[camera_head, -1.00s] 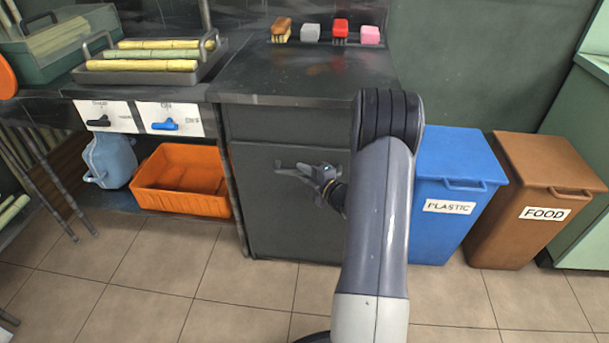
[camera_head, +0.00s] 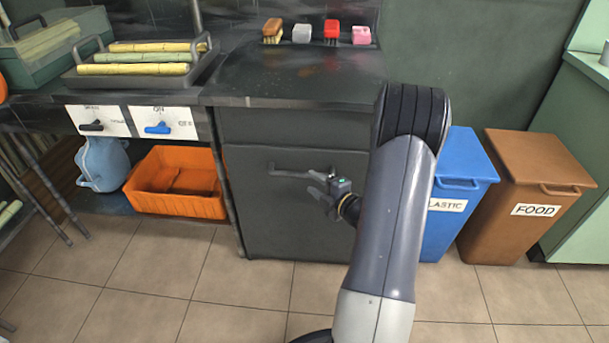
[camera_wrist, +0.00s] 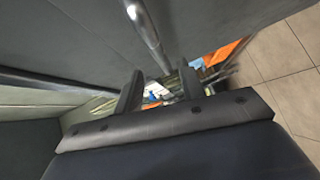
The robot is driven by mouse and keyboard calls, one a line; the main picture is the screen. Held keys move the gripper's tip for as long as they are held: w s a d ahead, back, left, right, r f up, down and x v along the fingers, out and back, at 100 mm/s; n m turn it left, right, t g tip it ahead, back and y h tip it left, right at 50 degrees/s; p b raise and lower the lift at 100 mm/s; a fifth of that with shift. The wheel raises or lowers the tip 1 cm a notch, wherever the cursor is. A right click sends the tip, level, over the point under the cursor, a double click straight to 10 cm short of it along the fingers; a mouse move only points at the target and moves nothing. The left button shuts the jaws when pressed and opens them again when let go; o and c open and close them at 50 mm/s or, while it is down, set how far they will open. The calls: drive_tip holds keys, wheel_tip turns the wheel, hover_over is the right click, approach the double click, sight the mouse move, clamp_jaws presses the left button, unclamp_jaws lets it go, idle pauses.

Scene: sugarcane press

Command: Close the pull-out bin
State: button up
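The pull-out bin's dark grey front (camera_head: 280,225) sits under the counter, with a horizontal bar handle (camera_head: 287,173) near its top. Its face looks about level with the drawer front above, with no clear gap in the head view. My gripper (camera_head: 317,188) is just in front of the panel, below and near the handle's right end, and looks apart from it. In the wrist view the two fingers (camera_wrist: 160,88) are spread with nothing between them. The metal handle (camera_wrist: 145,25) shows beyond them there. My arm hides the panel's right side.
A blue plastic bin (camera_head: 460,185) and a brown food bin (camera_head: 525,190) stand to the right. An orange crate (camera_head: 180,205) and a blue jug (camera_head: 102,165) are on the low shelf at left. The tiled floor (camera_head: 160,280) in front is clear.

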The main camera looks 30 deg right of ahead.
sight(298, 174)
drive_tip(key=shift+v, duration=1.55)
drive_tip(key=b+x, duration=0.1)
drive_tip(key=x, duration=1)
drive_tip(key=shift+s+a+b, duration=0.1)
drive_tip(key=shift+a+b, duration=0.05)
drive_tip(key=shift+b, duration=0.15)
drive_tip(key=shift+s+a+p, duration=0.35)
drive_tip(key=shift+s+a, duration=0.15)
drive_tip(key=shift+s, duration=0.35)
drive_tip(key=shift+s+a+p, duration=0.35)
drive_tip(key=shift+s+a, duration=0.2)
drive_tip(key=shift+s, duration=0.35)
drive_tip(key=shift+w, duration=0.1)
